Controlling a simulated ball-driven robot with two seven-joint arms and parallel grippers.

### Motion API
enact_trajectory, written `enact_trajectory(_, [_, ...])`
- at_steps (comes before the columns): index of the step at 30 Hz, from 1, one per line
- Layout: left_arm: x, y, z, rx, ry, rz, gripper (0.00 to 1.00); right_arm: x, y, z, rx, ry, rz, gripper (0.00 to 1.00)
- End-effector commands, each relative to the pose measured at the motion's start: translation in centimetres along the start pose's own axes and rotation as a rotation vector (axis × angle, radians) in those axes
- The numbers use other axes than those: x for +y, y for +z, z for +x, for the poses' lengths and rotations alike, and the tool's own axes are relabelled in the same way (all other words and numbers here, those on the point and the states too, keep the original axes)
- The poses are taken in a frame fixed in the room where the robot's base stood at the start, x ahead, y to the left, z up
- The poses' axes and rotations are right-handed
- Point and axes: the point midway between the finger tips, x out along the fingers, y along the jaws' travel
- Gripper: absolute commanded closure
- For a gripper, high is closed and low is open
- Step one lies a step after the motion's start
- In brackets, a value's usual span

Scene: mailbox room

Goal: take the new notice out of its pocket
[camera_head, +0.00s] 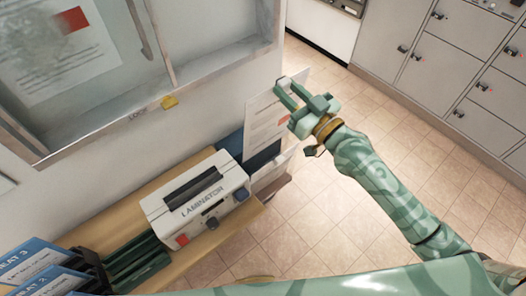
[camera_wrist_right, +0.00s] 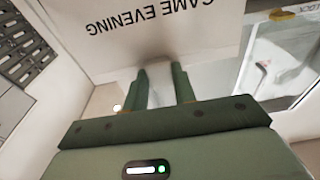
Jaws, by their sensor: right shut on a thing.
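The new notice (camera_head: 262,118) is a white printed sheet with a small reddish mark, standing upright near the wall. My right gripper (camera_head: 289,94) is shut on its upper right part. In the right wrist view the notice (camera_wrist_right: 150,28) shows "GAME EVENING" upside down, and my right gripper's fingers (camera_wrist_right: 160,82) pinch it. A dark blue pocket (camera_head: 262,161) is just below the sheet, at the end of the shelf. I cannot tell whether the sheet's lower edge is inside it. My left gripper is not in view.
A white laminator (camera_head: 198,205) stands on a wooden shelf (camera_head: 100,228). Blue booklets (camera_head: 38,268) stand at the lower left. A framed glass notice case (camera_head: 200,62) hangs on the wall. Grey lockers (camera_head: 438,68) line the back right. The tiled floor (camera_head: 320,215) is clear.

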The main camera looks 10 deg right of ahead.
Motion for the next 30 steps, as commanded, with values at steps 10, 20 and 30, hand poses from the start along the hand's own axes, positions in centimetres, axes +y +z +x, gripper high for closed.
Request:
enact_trajectory(10, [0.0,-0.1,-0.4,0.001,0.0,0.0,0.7,0.0,-0.2,-1.2,0.0,0.0,-0.001,0.93])
enact_trajectory(20, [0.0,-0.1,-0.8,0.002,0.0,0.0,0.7,0.0,-0.5,-2.9,-0.001,0.0,-0.002,0.93])
enact_trajectory(30, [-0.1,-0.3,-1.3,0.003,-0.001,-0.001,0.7,0.0,-0.9,-6.2,-0.002,-0.001,-0.001,1.0])
